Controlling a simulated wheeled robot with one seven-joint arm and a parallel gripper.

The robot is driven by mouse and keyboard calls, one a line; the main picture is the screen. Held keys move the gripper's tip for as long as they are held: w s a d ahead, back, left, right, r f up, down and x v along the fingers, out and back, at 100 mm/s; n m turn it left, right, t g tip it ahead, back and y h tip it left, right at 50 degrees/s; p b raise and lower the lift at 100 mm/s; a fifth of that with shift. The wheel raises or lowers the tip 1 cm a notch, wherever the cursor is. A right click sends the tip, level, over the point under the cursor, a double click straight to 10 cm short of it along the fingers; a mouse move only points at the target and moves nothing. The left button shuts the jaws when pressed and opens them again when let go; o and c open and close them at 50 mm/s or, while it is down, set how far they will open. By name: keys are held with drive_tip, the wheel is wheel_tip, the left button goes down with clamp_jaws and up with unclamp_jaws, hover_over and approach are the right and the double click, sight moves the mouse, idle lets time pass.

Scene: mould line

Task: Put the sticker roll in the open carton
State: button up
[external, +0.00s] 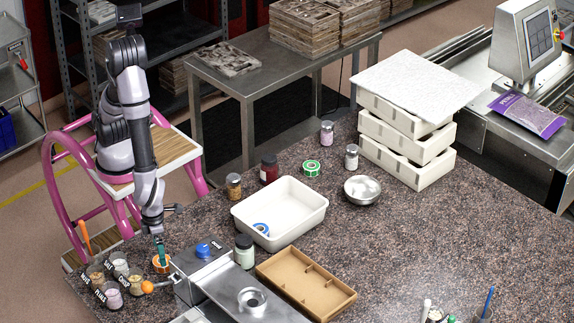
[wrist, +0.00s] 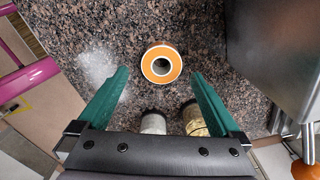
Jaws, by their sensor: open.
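An orange-faced sticker roll (external: 161,263) lies flat on the speckled counter near its left front edge. In the wrist view the orange roll (wrist: 174,67) shows its dark centre hole, between and below my green fingertips. My gripper (external: 160,245) is open and empty, pointing down over this roll; its fingers also spread wide in the wrist view (wrist: 159,78). A green roll (external: 312,168) stands at mid-counter, and a blue roll (external: 261,229) lies in a white bin. The open brown carton (external: 340,300) with inner dividers is right of the metal machine.
Small labelled jars (external: 112,297) stand close by my gripper; two show below the roll in the wrist view (wrist: 153,123). The steel machine (external: 205,275) stands between roll and carton. The white bin (external: 309,208) is behind the carton.

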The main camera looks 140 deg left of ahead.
wheel_tip(320, 180, down, 4)
drive_tip(key=shift+w+r, duration=0.1)
drive_tip(key=shift+w, duration=0.05)
drive_tip(key=c, duration=1.5)
